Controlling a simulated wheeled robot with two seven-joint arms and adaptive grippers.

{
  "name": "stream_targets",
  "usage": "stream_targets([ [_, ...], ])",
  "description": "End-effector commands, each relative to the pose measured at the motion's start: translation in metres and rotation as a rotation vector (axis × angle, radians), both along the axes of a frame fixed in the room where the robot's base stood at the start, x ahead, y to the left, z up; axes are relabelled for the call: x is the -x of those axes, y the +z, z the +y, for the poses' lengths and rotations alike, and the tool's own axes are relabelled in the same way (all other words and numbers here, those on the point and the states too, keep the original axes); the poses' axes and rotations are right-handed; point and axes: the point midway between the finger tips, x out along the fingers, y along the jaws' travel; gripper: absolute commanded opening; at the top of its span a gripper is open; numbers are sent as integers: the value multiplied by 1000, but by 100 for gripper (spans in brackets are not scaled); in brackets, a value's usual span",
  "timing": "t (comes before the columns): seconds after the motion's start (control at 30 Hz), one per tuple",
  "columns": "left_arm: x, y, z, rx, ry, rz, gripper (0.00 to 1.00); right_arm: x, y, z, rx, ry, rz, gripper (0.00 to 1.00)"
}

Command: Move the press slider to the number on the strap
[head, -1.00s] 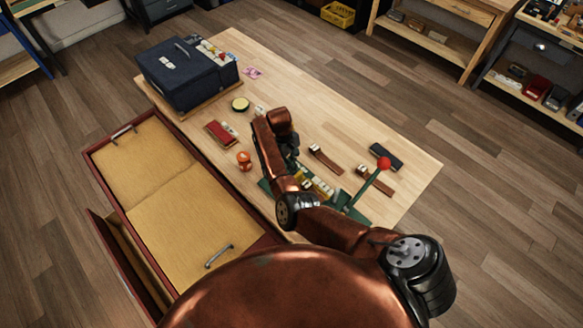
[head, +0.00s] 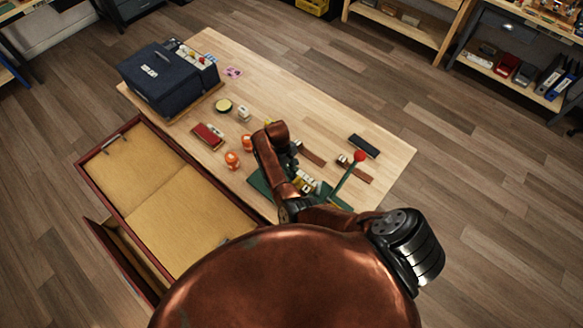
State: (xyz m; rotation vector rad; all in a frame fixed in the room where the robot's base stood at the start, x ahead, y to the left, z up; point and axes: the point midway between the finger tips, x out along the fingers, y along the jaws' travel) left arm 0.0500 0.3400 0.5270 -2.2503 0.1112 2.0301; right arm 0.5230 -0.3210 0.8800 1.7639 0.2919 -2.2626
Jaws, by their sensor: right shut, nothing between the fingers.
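The green press (head: 260,184) stands on the wooden table, with a green lever ending in a red knob (head: 359,156). Pale blocks (head: 305,183) sit on its bed. My right arm covers part of the press, and I cannot make out its slider. Two brown straps with metal ends lie behind the press, one strap (head: 312,154) to the left and one strap (head: 363,176) by the lever. Their numbers are too small to read. My right gripper (head: 291,166) is shut and empty, mostly hidden by my arm, over the press's left part. My left gripper is out of view.
Two orange jars (head: 232,160), a red pad (head: 208,136), a round tin (head: 224,105) and a small white item (head: 243,114) stand left of my arm. A dark case (head: 367,145) lies behind the lever. A dark blue box (head: 165,85) fills the far left corner. The table's right end is clear.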

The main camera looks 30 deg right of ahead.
Motion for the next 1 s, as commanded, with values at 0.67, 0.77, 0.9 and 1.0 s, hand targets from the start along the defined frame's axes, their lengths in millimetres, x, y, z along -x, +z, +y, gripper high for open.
stream_targets([
  [0.67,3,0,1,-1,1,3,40,-10,31,7,0,9,-6,0],
  [0.77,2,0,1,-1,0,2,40,-15,51,9,0,9,-6,0],
  [0.9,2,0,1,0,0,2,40,-22,79,11,0,8,-5,0],
  [1.0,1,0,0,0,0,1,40,-25,95,13,0,8,-3,0],
])
